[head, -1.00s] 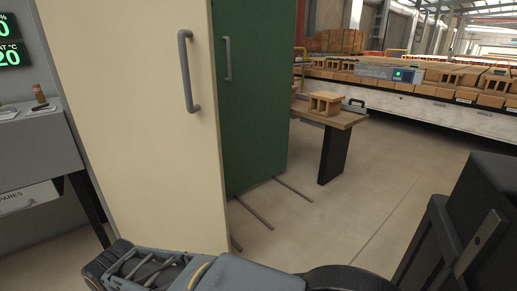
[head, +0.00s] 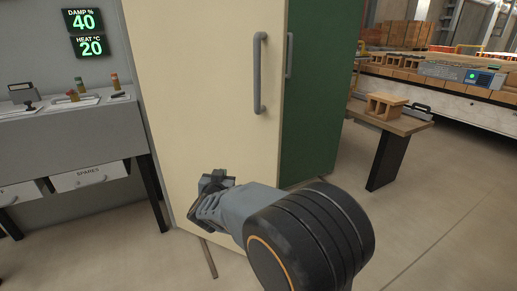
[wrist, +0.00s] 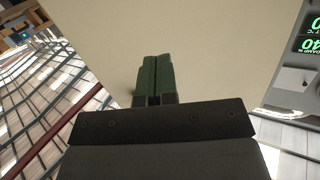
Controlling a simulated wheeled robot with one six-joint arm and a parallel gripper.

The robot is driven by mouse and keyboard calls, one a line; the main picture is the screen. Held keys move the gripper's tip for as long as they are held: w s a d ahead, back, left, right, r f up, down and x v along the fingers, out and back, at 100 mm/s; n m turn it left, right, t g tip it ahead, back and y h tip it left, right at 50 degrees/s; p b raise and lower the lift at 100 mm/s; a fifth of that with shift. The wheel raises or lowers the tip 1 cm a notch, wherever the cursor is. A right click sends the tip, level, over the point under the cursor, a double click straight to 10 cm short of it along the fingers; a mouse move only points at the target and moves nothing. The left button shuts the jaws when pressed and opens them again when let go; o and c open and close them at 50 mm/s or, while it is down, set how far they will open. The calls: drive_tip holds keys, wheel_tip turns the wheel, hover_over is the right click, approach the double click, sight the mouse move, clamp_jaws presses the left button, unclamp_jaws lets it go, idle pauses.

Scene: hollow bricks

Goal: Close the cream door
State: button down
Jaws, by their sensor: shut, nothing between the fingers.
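The tall cream door (head: 195,90) fills the middle of the head view, with a grey bar handle (head: 259,75) near its right edge. Behind that edge stands a green door (head: 313,100) with its own grey handle (head: 290,55). The cream door stands in front of the green one; how far open it is I cannot tell. My gripper (head: 213,182) is low in front of the cream door, below and left of its handle. In the wrist view my gripper's fingers (wrist: 155,75) are together and empty, facing the cream surface (wrist: 210,40). Contact is unclear.
A grey console (head: 70,130) with displays above and a spares drawer (head: 90,176) stands close left of the door. A wooden table (head: 400,122) with a hollow brick (head: 386,106) stands right. A thin floor rail (head: 209,258) shows below the door. Floor at right is clear.

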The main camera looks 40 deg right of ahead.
sight(260, 148)
drive_tip(key=w+d+m+g+h+b, duration=0.1)
drive_tip(key=d+h, duration=0.1)
drive_tip(key=d, duration=0.3)
drive_tip(key=w+d+m+g+h+b, duration=0.1)
drive_tip(key=d, duration=0.4)
drive_tip(key=w+d+m+g+h+b, duration=0.1)
drive_tip(key=d+g+h+b, duration=0.1)
drive_tip(key=d, duration=0.3)
drive_tip(key=shift+w+r+h, duration=0.1)
drive_tip(key=shift+r+h, duration=0.2)
drive_tip(key=shift+r, duration=0.05)
drive_tip(key=shift+x, duration=0.9)
drive_tip(key=shift+w+r, duration=0.1)
drive_tip(key=shift+r, duration=0.1)
